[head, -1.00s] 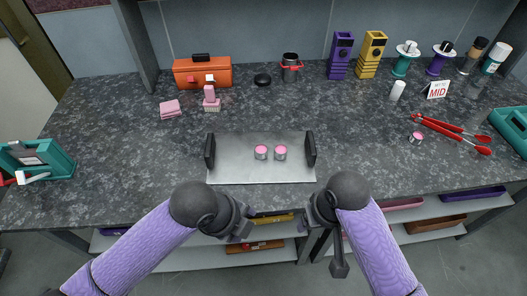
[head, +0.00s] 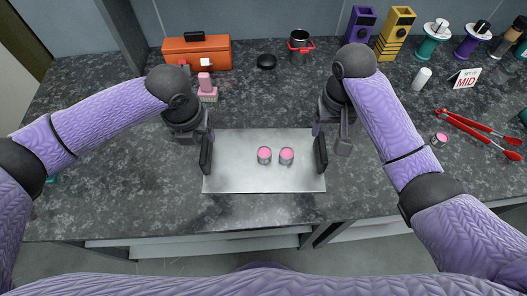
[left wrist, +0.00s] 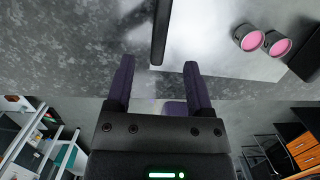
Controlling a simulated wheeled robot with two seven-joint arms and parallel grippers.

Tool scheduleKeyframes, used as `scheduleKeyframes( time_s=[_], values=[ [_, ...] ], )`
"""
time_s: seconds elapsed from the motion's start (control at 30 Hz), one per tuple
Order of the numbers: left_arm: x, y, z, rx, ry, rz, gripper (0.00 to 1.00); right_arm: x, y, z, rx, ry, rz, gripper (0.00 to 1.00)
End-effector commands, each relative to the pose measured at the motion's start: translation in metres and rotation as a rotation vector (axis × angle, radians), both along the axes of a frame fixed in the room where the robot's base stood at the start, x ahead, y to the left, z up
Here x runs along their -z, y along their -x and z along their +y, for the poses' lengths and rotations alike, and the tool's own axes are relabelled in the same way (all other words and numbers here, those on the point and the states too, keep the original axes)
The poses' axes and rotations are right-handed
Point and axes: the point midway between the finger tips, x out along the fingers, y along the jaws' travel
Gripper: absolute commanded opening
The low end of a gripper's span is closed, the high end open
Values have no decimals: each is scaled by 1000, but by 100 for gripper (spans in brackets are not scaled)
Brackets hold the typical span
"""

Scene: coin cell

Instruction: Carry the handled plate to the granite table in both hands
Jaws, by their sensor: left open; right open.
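The handled plate (head: 240,178) is a silver sheet lying flat on the dark granite-look counter (head: 130,190). It has a black left handle (head: 206,153) and a black right handle (head: 320,154). Two small cans with pink tops, a left can (head: 264,155) and a right can (head: 286,156), stand near its middle. My left gripper (head: 206,134) is open just above the left handle. In the left wrist view its open fingers (left wrist: 160,72) point towards the left handle (left wrist: 161,32), with nothing between them. My right gripper (head: 329,131) is open by the right handle; contact is unclear.
Red tongs (head: 480,130) and a loose pink-topped can (head: 439,139) lie to the right. Counter in front of the plate is clear.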

Motion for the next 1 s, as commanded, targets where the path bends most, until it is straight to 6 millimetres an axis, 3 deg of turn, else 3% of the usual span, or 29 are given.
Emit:
scheduleKeyframes(
  time_s=[0.5,0.93,1.0],
  values=[
    [84,-12,0,-1,0,3,68,85,1,0,0,0,4,68],
    [94,-14,0,0,-1,0,68,95,1,0,-1,0,1,68],
    [94,-14,0,0,-1,0,53,95,1,0,-1,0,1,53]
  ],
)
